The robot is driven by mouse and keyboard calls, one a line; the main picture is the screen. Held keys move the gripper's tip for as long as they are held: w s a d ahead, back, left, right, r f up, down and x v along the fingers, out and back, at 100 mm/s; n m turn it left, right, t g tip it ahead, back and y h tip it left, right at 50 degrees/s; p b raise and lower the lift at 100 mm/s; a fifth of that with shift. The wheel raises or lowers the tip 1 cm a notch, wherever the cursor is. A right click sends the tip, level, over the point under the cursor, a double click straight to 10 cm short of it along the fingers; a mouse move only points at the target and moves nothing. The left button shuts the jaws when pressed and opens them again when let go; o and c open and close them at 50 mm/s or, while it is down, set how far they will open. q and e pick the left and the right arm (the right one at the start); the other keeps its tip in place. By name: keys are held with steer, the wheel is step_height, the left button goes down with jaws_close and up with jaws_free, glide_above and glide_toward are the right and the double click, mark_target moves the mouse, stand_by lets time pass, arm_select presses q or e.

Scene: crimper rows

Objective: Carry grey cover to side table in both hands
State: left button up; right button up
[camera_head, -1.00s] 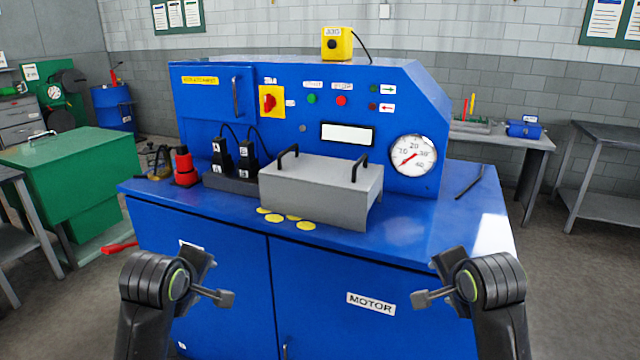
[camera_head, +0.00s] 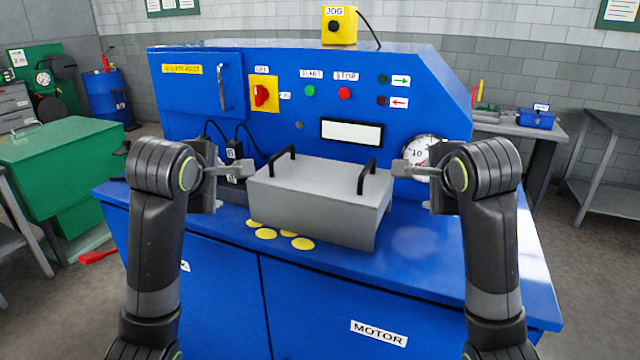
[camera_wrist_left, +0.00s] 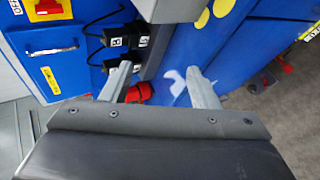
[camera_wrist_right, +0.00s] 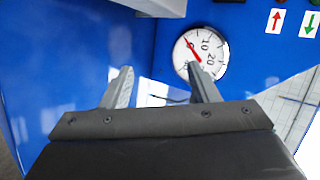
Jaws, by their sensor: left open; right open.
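The grey cover (camera_head: 318,203) is a box with two black handles on top, sitting on the blue machine's ledge in the head view. Its left handle (camera_head: 282,161) and right handle (camera_head: 366,177) stand free. My left gripper (camera_head: 250,169) is open beside the cover's left end, apart from the handle. My right gripper (camera_head: 400,168) is open just right of the right handle, with nothing in it. A grey edge of the cover also shows in the left wrist view (camera_wrist_left: 170,10) and in the right wrist view (camera_wrist_right: 155,6).
The blue machine (camera_head: 440,262) has a gauge (camera_wrist_right: 201,55) behind my right gripper and black plugs (camera_wrist_left: 125,42) near my left one. Yellow discs (camera_head: 302,244) lie before the cover. A grey side table (camera_head: 600,150) stands far right; a green cabinet (camera_head: 70,165) stands left.

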arm_select(q)
steer(key=x, duration=1.4)
steer(key=shift+w+f, duration=0.15)
steer(key=shift+f, duration=0.05)
arm_select(e)
steer(key=x, duration=1.4)
steer(key=shift+w+f, duration=0.2)
arm_select(q)
steer(key=shift+w+d, duration=0.1)
steer(key=shift+d, duration=0.5)
arm_select(e)
steer(key=shift+a, duration=0.6)
arm_select(q)
steer(key=shift+d, duration=0.15)
arm_select(e)
steer(key=shift+a, duration=0.15)
